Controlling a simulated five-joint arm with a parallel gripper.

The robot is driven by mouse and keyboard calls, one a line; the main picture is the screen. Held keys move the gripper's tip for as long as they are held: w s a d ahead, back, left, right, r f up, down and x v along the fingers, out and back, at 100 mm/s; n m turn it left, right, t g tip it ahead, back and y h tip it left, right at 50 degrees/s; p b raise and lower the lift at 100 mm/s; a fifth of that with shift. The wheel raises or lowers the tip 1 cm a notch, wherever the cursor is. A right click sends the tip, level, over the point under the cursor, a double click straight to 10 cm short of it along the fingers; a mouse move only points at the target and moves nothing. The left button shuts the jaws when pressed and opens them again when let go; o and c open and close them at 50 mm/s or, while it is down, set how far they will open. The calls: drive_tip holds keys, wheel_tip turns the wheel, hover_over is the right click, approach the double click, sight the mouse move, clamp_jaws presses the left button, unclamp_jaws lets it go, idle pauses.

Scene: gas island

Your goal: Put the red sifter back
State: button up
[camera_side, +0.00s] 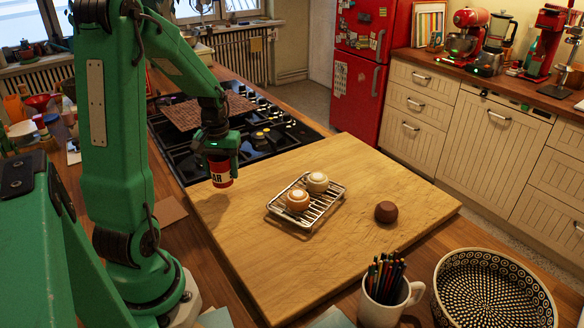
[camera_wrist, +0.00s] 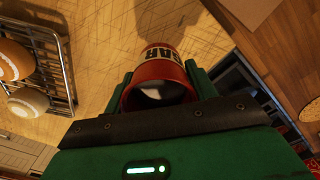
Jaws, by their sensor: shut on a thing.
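The red sifter (camera_side: 222,172) is a small red cup with a pale label band showing dark letters. My gripper (camera_side: 220,153) is shut on it and holds it above the left edge of the wooden board (camera_side: 240,236), beside the stove. In the wrist view the sifter (camera_wrist: 157,62) sits between the green fingers of my gripper (camera_wrist: 162,80), with its open end toward the camera and something pale inside. The side view does not clearly show how far it is above the board.
A wire rack (camera_side: 307,215) with two round buns stands mid-board, and a dark brown ball (camera_side: 386,211) lies to its right. The black stove (camera_side: 255,135) is behind. A mug of pencils (camera_side: 385,290) and a patterned bowl (camera_side: 493,292) stand in front. The board's front left is clear.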

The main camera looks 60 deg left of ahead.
sight(223, 181)
drive_tip(key=shift+f, duration=2)
drive_tip(key=shift+f, duration=0.1)
drive_tip(key=o, duration=0.9)
wheel_tip(223, 181, up, 12)
drive_tip(key=shift+r, duration=0.1)
drive_tip(key=shift+d, duration=0.1)
